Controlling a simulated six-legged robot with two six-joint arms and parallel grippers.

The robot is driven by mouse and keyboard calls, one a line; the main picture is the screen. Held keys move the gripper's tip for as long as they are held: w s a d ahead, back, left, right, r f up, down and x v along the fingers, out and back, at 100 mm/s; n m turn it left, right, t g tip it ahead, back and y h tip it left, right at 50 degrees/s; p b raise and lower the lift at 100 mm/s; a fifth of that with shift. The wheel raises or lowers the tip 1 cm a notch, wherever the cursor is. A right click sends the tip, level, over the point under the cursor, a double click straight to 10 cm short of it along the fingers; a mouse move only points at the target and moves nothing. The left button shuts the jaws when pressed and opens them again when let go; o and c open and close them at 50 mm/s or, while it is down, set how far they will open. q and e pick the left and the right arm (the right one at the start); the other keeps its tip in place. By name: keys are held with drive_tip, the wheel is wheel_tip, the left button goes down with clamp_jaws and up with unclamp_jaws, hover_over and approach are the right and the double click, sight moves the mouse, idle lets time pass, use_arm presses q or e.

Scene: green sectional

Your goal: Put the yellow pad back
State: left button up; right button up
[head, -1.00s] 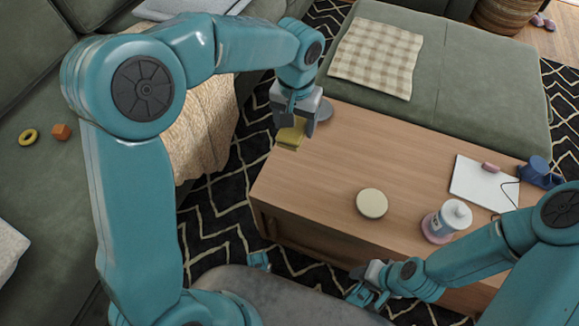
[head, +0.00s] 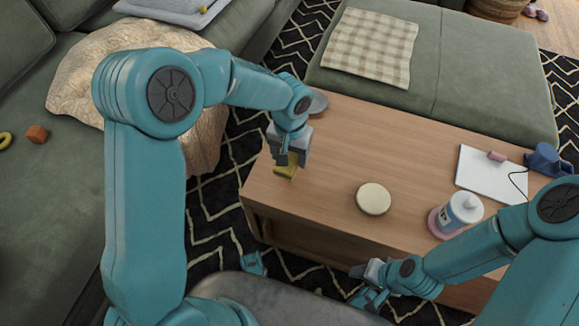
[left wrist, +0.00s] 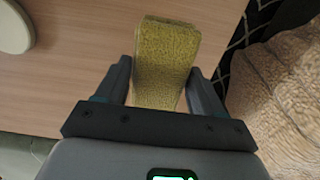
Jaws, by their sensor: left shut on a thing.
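The yellow pad (head: 286,170) is between the fingers of my left gripper (head: 290,160), at the left end of the wooden table (head: 330,145). In the left wrist view the pad (left wrist: 165,60) sticks out beyond the fingertips of my left gripper (left wrist: 163,85), which is shut on it. I cannot tell whether the pad touches the tabletop. My right gripper (head: 368,285) is low at the table's front side, away from the pad; its fingers are too small to judge.
A round cream disc (head: 373,199) lies mid-table. A grey round thing (head: 318,103) is behind my left gripper. The table's middle is largely clear.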

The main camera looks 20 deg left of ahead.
sight(290, 154)
use_arm(q)
wheel_tip(290, 154, down, 6)
drive_tip(key=shift+r+b, duration=0.25)
drive_tip(key=shift+b, duration=0.75)
drive_tip(key=shift+f, duration=0.15)
drive_tip(key=o, duration=0.9)
drive_tip(key=shift+o, duration=0.2)
drive_tip(key=shift+w, duration=0.1)
drive_tip(key=shift+r, duration=0.35)
wheel_tip(290, 154, up, 12)
drive_tip(key=p, duration=0.4)
drive_tip(key=shift+f, duration=0.15)
